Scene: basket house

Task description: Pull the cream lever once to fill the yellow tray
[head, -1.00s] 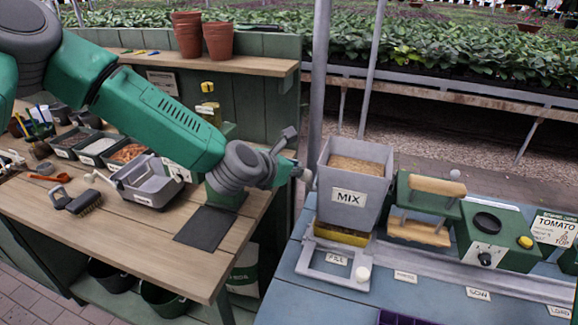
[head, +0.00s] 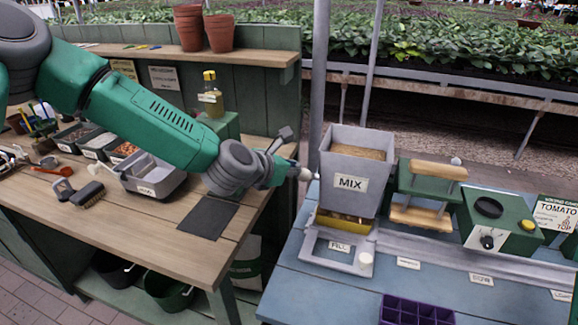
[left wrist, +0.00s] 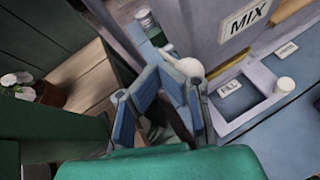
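The cream lever knob (head: 305,174) is at the left side of the grey hopper marked MIX (head: 350,158). It also shows in the left wrist view (left wrist: 188,68). My left gripper (head: 287,168) is right at the knob, from the left. My right gripper is out of view.
A green press with wooden bars (head: 425,195) and a green box with a yellow button (head: 500,220) stand right of the hopper. A purple cell tray (head: 415,310) is at the blue bench's front. A wooden table (head: 130,235) with bins lies left. A metal post (head: 319,90) rises behind the hopper.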

